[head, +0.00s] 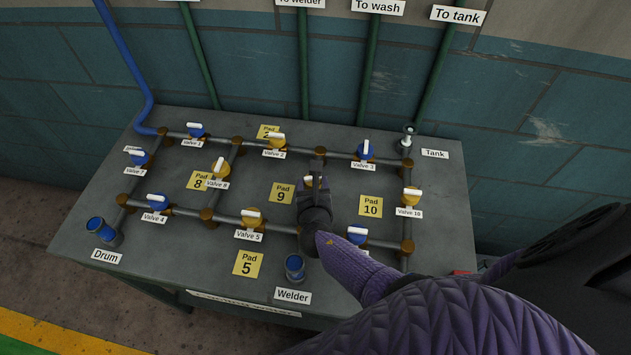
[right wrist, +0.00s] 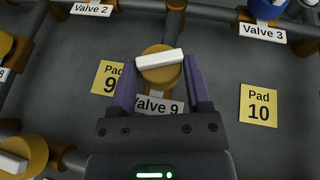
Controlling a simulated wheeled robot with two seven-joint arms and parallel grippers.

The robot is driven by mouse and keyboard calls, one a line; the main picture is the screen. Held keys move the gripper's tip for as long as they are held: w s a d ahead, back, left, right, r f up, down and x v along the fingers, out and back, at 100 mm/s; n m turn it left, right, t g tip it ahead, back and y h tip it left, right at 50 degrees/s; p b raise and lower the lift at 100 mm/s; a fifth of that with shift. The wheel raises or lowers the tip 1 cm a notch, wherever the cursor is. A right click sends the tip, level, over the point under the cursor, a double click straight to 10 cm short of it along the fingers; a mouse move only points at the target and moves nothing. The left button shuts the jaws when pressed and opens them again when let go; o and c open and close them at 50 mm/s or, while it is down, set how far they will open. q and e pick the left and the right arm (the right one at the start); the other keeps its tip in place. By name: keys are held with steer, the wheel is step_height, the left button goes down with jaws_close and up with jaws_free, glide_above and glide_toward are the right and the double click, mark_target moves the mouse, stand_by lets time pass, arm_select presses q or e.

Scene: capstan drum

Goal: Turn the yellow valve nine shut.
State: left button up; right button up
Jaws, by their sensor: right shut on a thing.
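The yellow valve nine (right wrist: 155,75) is between the fingers of my right gripper (right wrist: 160,80) in the right wrist view. Its round yellow body has a white bar handle (right wrist: 160,59) on top, lying crosswise between the fingers and slightly tilted. The label "Valve 9" (right wrist: 159,105) is partly covered by the gripper. In the head view my right gripper (head: 316,190) reaches over the bench from the right and hides most of valve nine. The gripper is shut on the valve. My left gripper is not in view.
The grey bench (head: 340,235) carries a pipe grid with blue and yellow valves, among them valve 8 (head: 221,167), valve 5 (head: 251,217) and valve 10 (head: 411,196). Yellow pad 9 (head: 282,193) and pad 10 (head: 370,206) flank valve nine. Green pipes rise along the wall behind.

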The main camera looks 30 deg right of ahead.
steer(key=shift+w+a+m+g+h+b, duration=0.2)
steer(key=shift+m+g+h+b, duration=0.25)
steer(key=shift+m+h, duration=0.35)
steer(key=shift+m+g+h+b, duration=0.55)
steer(key=shift+m+g+h, duration=0.2)
steer(key=shift+m+h, duration=0.2)
steer(key=shift+a+m+g+h+b, duration=0.1)
steer(key=shift+m+g+h+b, duration=0.3)
steer(key=shift+m, duration=0.15)
steer(key=shift+w, duration=0.1)
steer(key=shift+m+g+h, duration=0.25)
steer(key=shift+m+g, duration=0.05)
steer(key=o, duration=1.3)
steer(key=shift+c, duration=0.2)
